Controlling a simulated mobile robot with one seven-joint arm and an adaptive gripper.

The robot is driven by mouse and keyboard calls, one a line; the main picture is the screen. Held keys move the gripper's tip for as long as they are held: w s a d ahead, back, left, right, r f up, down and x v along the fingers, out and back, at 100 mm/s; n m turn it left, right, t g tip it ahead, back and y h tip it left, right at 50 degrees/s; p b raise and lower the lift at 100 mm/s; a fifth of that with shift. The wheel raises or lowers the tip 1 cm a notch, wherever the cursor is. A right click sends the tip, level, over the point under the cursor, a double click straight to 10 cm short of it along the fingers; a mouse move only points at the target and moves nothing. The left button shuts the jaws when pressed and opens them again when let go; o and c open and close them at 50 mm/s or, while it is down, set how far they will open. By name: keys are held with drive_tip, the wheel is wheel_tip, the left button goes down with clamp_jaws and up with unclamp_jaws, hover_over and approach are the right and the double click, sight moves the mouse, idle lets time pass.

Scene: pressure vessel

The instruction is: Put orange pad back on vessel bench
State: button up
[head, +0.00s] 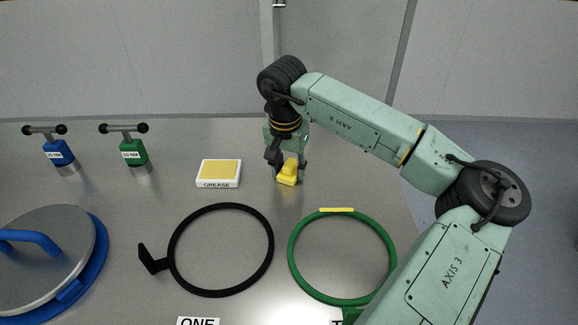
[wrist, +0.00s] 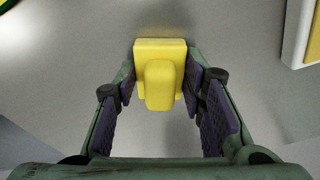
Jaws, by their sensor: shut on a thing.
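A yellow pad (head: 287,173) with a raised grip block is between the fingers of my gripper (head: 286,166), at the back of the steel bench (head: 345,180). I see no orange pad; this one looks yellow. In the wrist view the yellow pad (wrist: 160,50) sits between the fingertips of my gripper (wrist: 160,80), with a finger against each side. Its underside is hidden, and I cannot tell whether it touches the bench or hangs just above it.
A white GREASE tray (head: 219,172) lies left of my gripper. In front are a black ring (head: 179,281) and a green ring (head: 292,265) with a yellow strip (head: 337,210). Blue (head: 60,153) and green (head: 133,152) T-handled tools and a blue-rimmed lid (head: 45,245) stand left.

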sight(287, 167)
drive_tip(key=o, duration=1)
wheel_tip(287, 167, up, 12)
drive_tip(key=s+b, duration=0.1)
drive_tip(key=shift+s+a+r, duration=0.15)
drive_tip(key=shift+a, duration=0.1)
